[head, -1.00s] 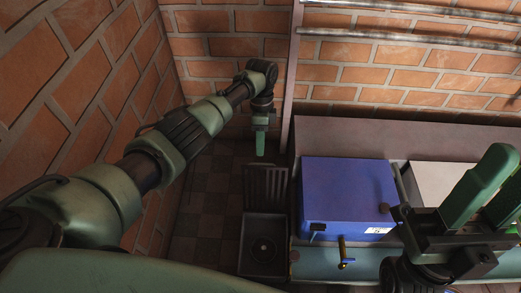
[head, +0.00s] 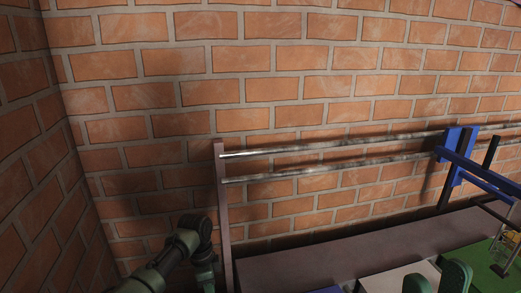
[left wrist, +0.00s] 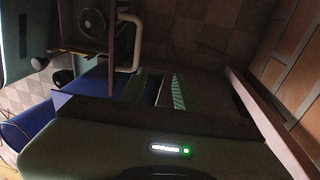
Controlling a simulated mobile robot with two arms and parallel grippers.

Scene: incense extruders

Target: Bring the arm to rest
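My left arm (head: 168,262) comes in at the bottom left of the head view. Its wrist is bent downward beside the wall, and its fingers are below the frame. In the left wrist view, my left gripper (left wrist: 157,88) shows its two greenish fingers apart, with nothing seen between them. A green light is lit on its housing. My right gripper (head: 437,277) is at the bottom right of the head view. Its two green fingers point up and stand slightly apart, with nothing seen between them. The rest of the right arm is out of frame.
A brick wall (head: 290,90) fills most of the head view. Metal rails (head: 320,171) run along it to a blue frame (head: 455,160). Below are a grey worktop (head: 300,264), a white surface (head: 395,278) and a green mat (head: 482,268). A blue box (left wrist: 88,82) shows in the left wrist view.

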